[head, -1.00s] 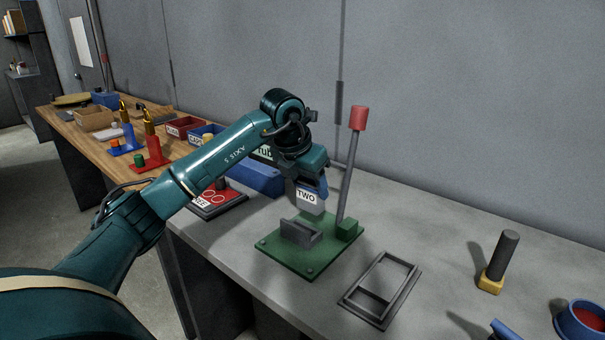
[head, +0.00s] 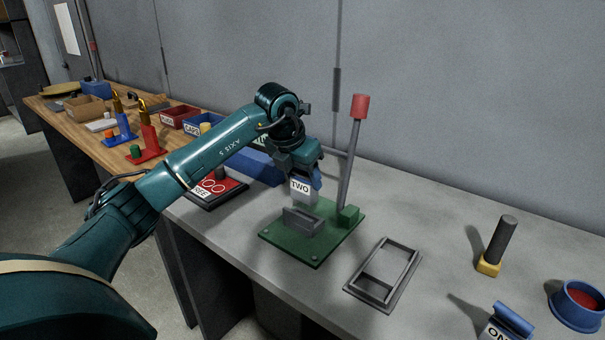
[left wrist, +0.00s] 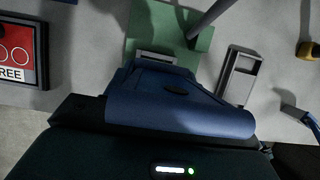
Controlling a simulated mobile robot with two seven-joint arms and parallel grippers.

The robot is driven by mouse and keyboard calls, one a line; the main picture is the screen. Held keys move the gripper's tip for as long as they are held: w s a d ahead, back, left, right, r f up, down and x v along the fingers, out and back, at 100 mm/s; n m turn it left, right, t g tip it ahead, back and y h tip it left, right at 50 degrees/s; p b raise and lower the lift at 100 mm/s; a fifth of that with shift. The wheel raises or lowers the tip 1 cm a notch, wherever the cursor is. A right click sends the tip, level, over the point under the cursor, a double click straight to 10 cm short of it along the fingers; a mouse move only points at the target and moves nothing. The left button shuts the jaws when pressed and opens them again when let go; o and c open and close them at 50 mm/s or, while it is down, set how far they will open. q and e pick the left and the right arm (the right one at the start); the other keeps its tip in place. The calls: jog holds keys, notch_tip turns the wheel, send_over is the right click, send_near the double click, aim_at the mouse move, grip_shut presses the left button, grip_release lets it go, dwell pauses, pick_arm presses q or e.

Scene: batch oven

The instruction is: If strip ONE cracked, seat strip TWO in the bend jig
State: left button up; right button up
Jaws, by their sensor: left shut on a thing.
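My left gripper (head: 304,166) is shut on strip TWO (head: 301,188), a pale plate labelled TWO with a blue upper part. The strip hangs upright just above and behind the grey slotted block of the green bend jig (head: 285,246); it looks clear of the block. In the left wrist view the strip's blue part (left wrist: 180,112) fills the middle, with the jig (left wrist: 140,22) beyond it. The jig's lever (head: 352,150) stands up with a red knob. Strip ONE (head: 510,321) is at the lower right, bent-looking and cut off by the frame; I cannot tell if it is cracked. My right gripper is not in view.
A grey open frame (head: 412,272) lies right of the jig. A yellow-based post (head: 489,265) and a blue bowl (head: 560,312) stand farther right. A red-faced panel (head: 238,186) is left of the jig. A wooden bench (head: 82,133) holds bins and colored stands.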

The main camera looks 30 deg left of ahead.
aim_at(300, 198)
pick_arm(q)
jog(key=shift+f+b, duration=1.25)
jog(key=shift+f, duration=1.25)
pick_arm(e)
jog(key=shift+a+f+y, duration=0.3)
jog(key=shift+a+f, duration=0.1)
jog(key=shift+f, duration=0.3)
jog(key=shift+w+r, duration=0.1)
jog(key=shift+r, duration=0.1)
pick_arm(q)
jog(key=shift+f+b, duration=0.3)
jog(key=shift+b, duration=0.05)
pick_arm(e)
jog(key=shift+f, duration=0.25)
pick_arm(q)
jog(key=shift+f+b, duration=0.35)
jog(key=shift+f, duration=0.2)
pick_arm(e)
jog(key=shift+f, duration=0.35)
pick_arm(q)
jog(key=shift+f, duration=0.4)
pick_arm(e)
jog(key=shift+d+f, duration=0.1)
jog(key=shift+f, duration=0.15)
pick_arm(q)
jog(key=o, duration=1.2)
